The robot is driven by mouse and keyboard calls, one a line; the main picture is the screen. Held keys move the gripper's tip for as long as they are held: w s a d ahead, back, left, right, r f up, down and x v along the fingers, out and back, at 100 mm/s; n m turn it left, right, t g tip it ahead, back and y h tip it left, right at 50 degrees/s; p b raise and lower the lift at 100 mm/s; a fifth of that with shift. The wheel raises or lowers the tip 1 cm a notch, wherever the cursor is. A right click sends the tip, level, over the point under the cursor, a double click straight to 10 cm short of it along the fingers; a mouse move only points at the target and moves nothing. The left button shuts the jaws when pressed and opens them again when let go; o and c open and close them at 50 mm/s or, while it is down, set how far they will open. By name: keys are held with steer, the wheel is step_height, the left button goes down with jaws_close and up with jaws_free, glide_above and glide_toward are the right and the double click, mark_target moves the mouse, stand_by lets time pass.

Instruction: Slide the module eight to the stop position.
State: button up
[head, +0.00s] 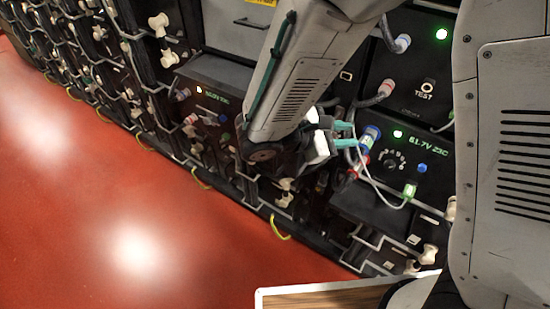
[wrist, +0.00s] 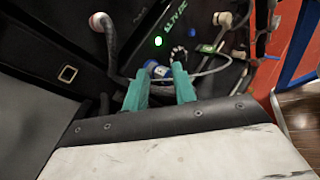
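No label naming module eight is readable. The module nearest my gripper is a black unit (head: 430,150) with a green display reading about "61.7V 23C", a lit green lamp, a round dial and a blue button; it also shows in the wrist view (wrist: 182,20). My gripper (head: 346,135) has teal fingers that stand apart, pointing at the left side of this module. A blue connector (head: 370,137) lies at the fingertips, with a red one just below it. In the wrist view the blue connector (wrist: 158,72) shows between and just beyond the fingertips (wrist: 161,75); contact is unclear.
A TEST panel (head: 424,93) sits above. Another module (head: 205,97) with a display stands left. My arm hides the bay between. Red floor (head: 130,210) is open; a wood-topped surface (head: 330,296) is at the bottom.

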steer(key=w+a+f+n+t+y, duration=0.1)
steer(key=a+f+n+t+y, duration=0.5)
steer(key=a+f+n+t, duration=0.9)
steer(key=m+g, duration=0.1)
steer(key=g, duration=0.2)
glide_above(275, 176)
steer(key=shift+w+f, duration=0.3)
steer(key=shift+f, duration=0.05)
jaws_close()
stand_by(0.3)
